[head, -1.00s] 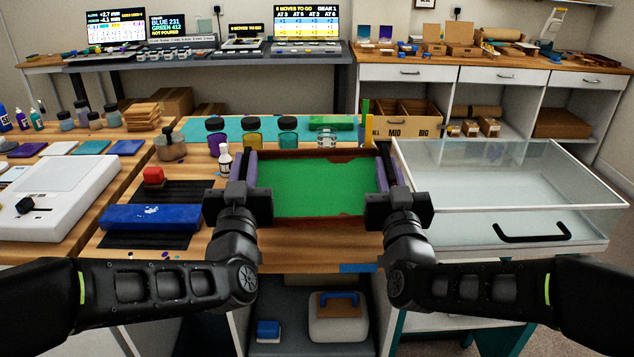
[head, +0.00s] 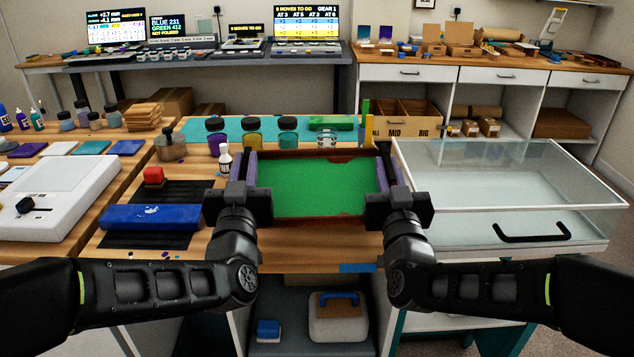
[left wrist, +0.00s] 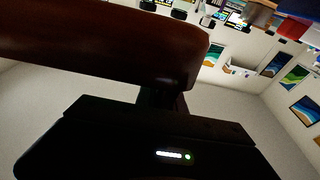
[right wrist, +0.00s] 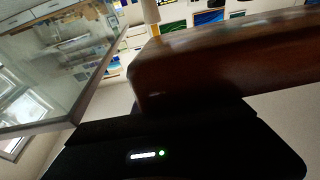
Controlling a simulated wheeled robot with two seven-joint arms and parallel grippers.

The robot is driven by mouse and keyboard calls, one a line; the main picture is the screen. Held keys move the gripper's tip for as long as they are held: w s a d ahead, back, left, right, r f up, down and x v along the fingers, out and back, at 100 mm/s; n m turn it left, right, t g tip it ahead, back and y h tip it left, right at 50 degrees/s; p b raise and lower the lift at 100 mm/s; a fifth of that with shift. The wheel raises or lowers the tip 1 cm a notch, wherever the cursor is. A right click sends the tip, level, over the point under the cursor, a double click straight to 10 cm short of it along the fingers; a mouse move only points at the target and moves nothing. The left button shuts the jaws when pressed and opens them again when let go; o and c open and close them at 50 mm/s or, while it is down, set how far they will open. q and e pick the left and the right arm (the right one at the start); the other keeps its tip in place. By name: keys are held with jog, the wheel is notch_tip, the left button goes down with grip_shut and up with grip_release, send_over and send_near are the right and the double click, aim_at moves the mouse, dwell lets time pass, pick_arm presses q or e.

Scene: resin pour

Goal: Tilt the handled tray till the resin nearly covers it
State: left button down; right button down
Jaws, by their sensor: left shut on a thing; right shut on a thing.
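The handled tray (head: 312,223) is a dark reddish-brown wooden frame held between my two grippers. Green resin (head: 312,188) covers most of its floor. Bare brown patches show at the far right corner and along the near right edge. My left gripper (head: 245,180) is shut on the purple handle at the tray's left side. My right gripper (head: 390,180) is shut on the purple handle at its right side. The tray's brown wall fills the upper part of the left wrist view (left wrist: 100,50) and the right wrist view (right wrist: 220,65). The jaw tips are hidden there.
Jars with purple, yellow and teal contents (head: 251,135) stand behind the tray. A small white bottle (head: 224,160) stands close to my left gripper. A blue block (head: 150,217) lies on a black mat at the left. A clear-lidded cabinet (head: 500,175) is close on the right.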

pick_arm(q)
jog(key=shift+d+r, duration=0.1)
jog(key=shift+d, duration=0.05)
pick_arm(e)
jog(key=shift+a, duration=0.1)
pick_arm(q)
jog(key=shift+w+d+r+m+g, duration=0.1)
jog(key=shift+d+r+m+g, duration=0.05)
jog(key=shift+r+m+g, duration=0.3)
jog(key=shift+w+d+r+m+g, duration=0.15)
jog(key=shift+r+m, duration=0.1)
jog(key=shift+r, duration=0.3)
pick_arm(e)
jog(key=shift+w+f+m+g, duration=0.25)
jog(key=shift+f+m+g, duration=0.35)
jog(key=shift+f, duration=0.05)
pick_arm(q)
jog(key=shift+d+r+m+g, duration=0.25)
jog(key=shift+r+m+g, duration=0.15)
jog(key=shift+r+g, duration=0.1)
pick_arm(e)
jog(key=shift+w+f+m+g, duration=0.15)
jog(key=shift+f+m+g, duration=0.35)
jog(key=shift+f, duration=0.35)
pick_arm(q)
jog(key=shift+d+f, duration=0.15)
jog(key=shift+d, duration=0.05)
pick_arm(e)
jog(key=shift+d+f, duration=0.2)
jog(key=shift+w+r, duration=0.1)
